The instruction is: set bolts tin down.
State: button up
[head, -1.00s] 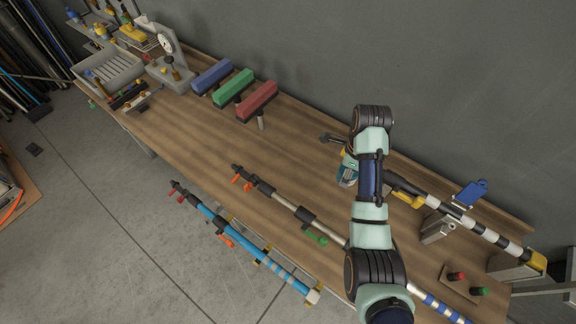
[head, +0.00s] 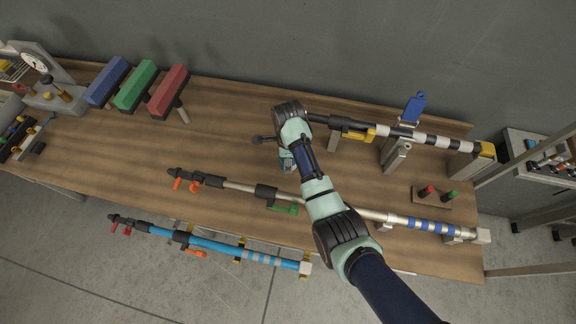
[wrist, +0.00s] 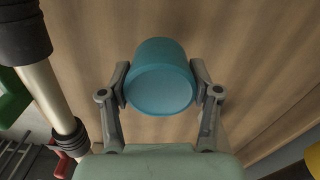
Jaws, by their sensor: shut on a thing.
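The bolts tin is a teal cylinder (wrist: 160,75), seen lid-end on in the wrist view. My gripper (wrist: 161,84) is shut on it, one finger on each side. In the head view the tin (head: 287,161) shows only in part below my wrist, over the middle of the wooden bench (head: 225,150). My arm hides the rest of it. I cannot tell whether its underside touches the bench.
A black-and-white striped pole (head: 425,137) rests on stands to the right. A silver pole (head: 240,186) lies in front of the tin. Red, green and blue blocks (head: 168,90) stand at back left. Bare wood lies left of the tin.

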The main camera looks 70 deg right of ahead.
jog(key=shift+f+b, duration=0.5)
jog(key=shift+f, duration=1.6)
jog(key=shift+f, duration=0.1)
jog(key=o, duration=1.2)
notch_tip(320, 180, up, 12)
jog(key=shift+r+p, duration=0.15)
jog(key=shift+p, duration=1)
